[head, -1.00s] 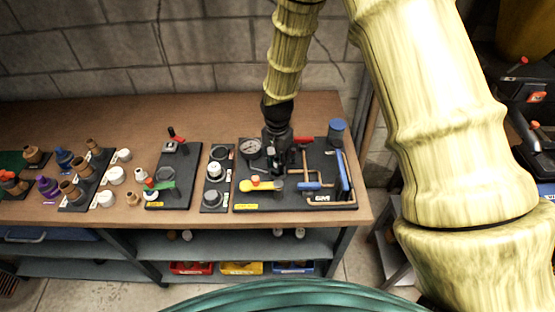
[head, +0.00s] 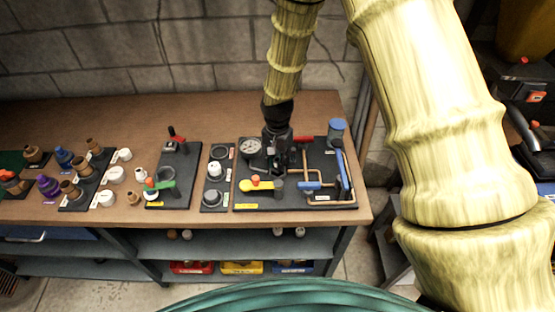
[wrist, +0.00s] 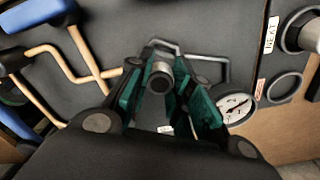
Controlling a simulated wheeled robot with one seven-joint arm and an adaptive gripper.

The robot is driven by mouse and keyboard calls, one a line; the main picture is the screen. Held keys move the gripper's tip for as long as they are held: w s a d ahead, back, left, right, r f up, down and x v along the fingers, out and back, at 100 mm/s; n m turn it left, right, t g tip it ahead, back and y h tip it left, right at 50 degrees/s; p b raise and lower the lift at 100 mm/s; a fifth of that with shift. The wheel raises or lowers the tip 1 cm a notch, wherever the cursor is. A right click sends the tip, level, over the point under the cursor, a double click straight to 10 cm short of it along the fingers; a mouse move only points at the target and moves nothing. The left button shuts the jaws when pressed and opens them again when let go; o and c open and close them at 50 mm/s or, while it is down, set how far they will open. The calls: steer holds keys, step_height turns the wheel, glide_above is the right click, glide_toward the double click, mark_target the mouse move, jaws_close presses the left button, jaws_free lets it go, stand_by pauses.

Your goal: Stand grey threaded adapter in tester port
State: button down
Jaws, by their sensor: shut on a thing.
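The grey threaded adapter (wrist: 160,78) is between the teal fingers of my gripper (wrist: 163,98) in the wrist view, its round open end showing. My gripper (head: 278,164) is shut on it and points down over the dark tester board (head: 240,202) in the head view, just right of the pressure gauge (head: 250,147). The gauge also shows at lower right in the wrist view (wrist: 235,107). The tester port cannot be made out behind the fingers. I cannot tell whether the adapter touches the board.
The tester carries copper pipes (wrist: 85,50), a yellow-handled valve (head: 257,185), a blue lever (head: 310,185) and a blue-topped cylinder (head: 336,130). A narrow panel with round fittings (head: 214,170) lies to its left. Several caps and fittings stand farther left on the wooden bench (head: 180,108).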

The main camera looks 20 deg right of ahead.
steer(key=shift+f+b, duration=0.45)
steer(key=shift+f, duration=0.65)
stand_by(0.5)
steer(key=c, duration=1.2)
jaws_free()
steer(key=shift+o, duration=0.4)
steer(key=o, duration=0.3)
steer(key=shift+r, duration=0.15)
steer(key=shift+r+p, duration=2.6)
steer(key=shift+r, duration=1.3)
